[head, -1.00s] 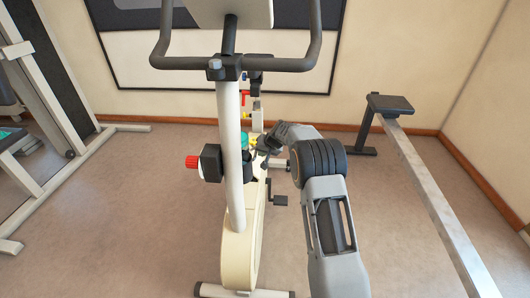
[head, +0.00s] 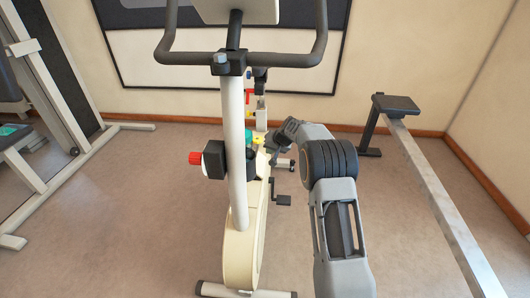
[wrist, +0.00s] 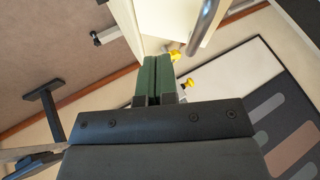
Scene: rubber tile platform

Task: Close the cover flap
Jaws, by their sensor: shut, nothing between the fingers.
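A cream exercise bike (head: 240,245) stands in front of me, its white post upright in the middle of the head view. I cannot pick out the cover flap for certain. A pale panel (wrist: 160,18) shows just beyond my fingertips in the wrist view and may be part of the bike. My gripper (wrist: 151,62) has green fingers pressed together, with nothing between them. In the head view it is to the right of and behind the post, mostly hidden by my arm and the bike. I cannot tell whether the fingers touch the panel.
A red knob (head: 195,158) sticks out left of the post. Yellow knobs (wrist: 185,83) show close to the right of my fingers. A long grey rail (head: 430,185) with a dark seat stands at right. A weight machine (head: 60,100) is at left. Floor between is open.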

